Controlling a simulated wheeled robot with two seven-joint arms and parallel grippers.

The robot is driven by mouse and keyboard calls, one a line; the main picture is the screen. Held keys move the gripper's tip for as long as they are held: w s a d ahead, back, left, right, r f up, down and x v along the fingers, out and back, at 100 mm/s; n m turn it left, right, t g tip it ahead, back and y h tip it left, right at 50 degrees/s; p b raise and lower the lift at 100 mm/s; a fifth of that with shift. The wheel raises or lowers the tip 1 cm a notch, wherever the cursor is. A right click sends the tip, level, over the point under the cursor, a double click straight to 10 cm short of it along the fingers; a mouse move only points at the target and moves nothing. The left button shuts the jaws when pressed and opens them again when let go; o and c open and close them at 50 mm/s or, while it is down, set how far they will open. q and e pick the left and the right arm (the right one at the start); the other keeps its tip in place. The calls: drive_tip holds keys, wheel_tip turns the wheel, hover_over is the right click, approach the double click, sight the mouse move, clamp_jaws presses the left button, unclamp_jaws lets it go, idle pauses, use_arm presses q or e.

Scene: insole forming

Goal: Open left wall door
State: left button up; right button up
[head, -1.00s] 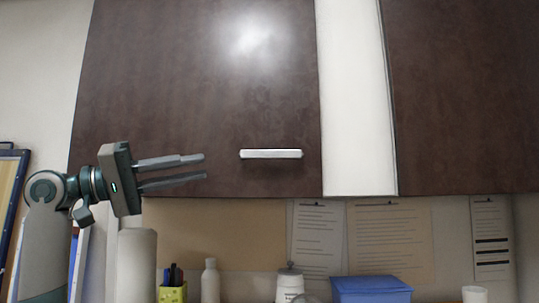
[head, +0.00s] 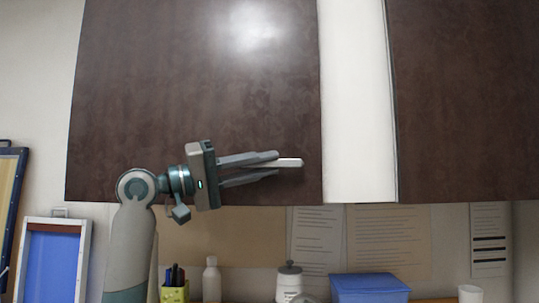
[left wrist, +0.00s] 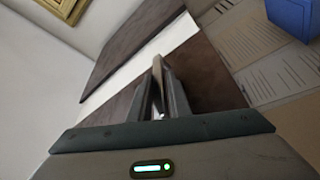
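The left wall door (head: 190,100) is a dark brown cabinet panel, shut, in the head view. Its pale bar handle (head: 290,163) lies level near the lower right corner. My left gripper (head: 277,165) is at the handle, with one finger above it and one below. The fingers are apart, and they hide the handle's left part. In the left wrist view the two fingers (left wrist: 160,82) point at the brown door with the bar between them. I cannot tell whether they touch it. My right gripper is in neither view.
A second brown door (head: 465,100) is at the right, past a white strip (head: 360,100). Below are a blue box (head: 370,288), a white jar (head: 289,283), a white bottle (head: 211,280) and a pen holder (head: 174,292). Papers hang on the wall behind.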

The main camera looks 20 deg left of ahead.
use_arm(q)
drive_tip(key=shift+w+d+r, duration=0.15)
drive_tip(key=shift+w+d, duration=0.25)
drive_tip(key=shift+d, duration=0.2)
clamp_jaws()
